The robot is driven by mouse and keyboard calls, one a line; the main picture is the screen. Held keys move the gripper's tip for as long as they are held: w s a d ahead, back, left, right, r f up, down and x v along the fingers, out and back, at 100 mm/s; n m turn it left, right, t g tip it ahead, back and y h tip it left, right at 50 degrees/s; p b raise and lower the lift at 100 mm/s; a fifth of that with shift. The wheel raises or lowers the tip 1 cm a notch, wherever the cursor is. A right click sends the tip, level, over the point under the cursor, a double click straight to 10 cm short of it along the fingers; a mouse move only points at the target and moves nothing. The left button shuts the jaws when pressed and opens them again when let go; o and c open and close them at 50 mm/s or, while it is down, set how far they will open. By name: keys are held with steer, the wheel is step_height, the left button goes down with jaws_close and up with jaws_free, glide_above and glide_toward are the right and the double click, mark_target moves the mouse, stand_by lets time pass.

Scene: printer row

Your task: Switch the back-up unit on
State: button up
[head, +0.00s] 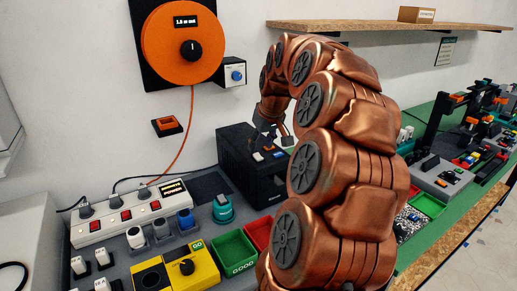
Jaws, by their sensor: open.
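A black box-shaped unit (236,153), probably the back-up unit, stands on the bench against the wall. Small light-coloured buttons or switches (258,157) show on its top, and a panel on its front is too dark and small to read. My gripper (274,132) points down just above the top of this unit. It is open with nothing visible between its fingers. I cannot tell whether a fingertip touches the unit. My copper-coloured arm hides the unit's right side and the bench behind it.
A white power strip (118,217) with red switches lies at left. A yellow box with a black knob (187,267), a green tray (234,251) and a red tray (259,232) sit in front. An orange wall reel (182,42) and a wooden shelf (380,26) are above.

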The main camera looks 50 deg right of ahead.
mark_target(257, 154)
steer(key=shift+p+x, duration=0.3)
steer(key=shift+x, duration=1.35)
steer(key=shift+c, duration=0.2)
jaws_close()
